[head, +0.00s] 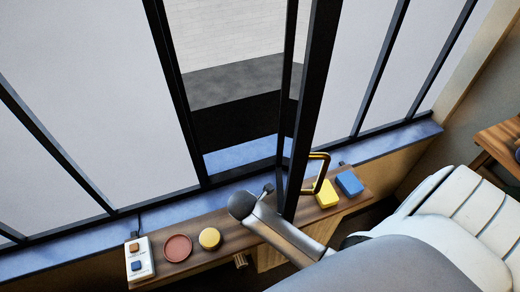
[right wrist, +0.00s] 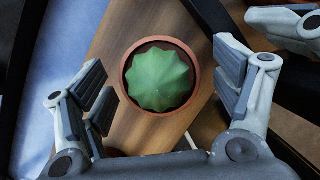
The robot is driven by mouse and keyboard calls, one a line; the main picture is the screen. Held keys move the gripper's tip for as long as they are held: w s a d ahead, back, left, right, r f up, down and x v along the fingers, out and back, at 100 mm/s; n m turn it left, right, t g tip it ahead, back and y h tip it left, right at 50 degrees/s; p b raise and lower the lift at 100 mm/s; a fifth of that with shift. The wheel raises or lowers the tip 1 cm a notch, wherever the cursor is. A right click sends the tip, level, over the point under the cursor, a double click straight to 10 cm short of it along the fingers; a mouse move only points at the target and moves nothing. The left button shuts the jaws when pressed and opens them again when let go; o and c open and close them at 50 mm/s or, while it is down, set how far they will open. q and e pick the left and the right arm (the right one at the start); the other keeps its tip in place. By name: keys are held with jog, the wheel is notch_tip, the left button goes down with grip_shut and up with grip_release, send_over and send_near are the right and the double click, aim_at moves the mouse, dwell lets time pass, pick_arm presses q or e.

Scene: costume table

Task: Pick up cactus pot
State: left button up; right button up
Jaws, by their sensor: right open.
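The cactus pot (right wrist: 126,80) is a round terracotta pot with a ribbed green cactus (right wrist: 160,80), seen from above in the right wrist view. It stands on a wooden surface (right wrist: 112,35). My right gripper (right wrist: 160,58) is open, with one finger on either side of the pot in the picture. I see gaps between the pads and the pot; the height difference is unclear. In the head view I cannot make out the cactus pot. A pale jointed part with dark pads (right wrist: 285,22) at the upper right of the wrist view may be my left gripper; its state is unclear.
A black window frame (head: 311,100) rises beside the shelf.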

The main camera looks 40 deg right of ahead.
jog(key=shift+w+d+f, duration=0.1)
jog(key=shift+d+f, duration=0.05)
jog(key=shift+f, duration=0.25)
jog(key=c, duration=1.2)
jog(key=shift+r, duration=0.1)
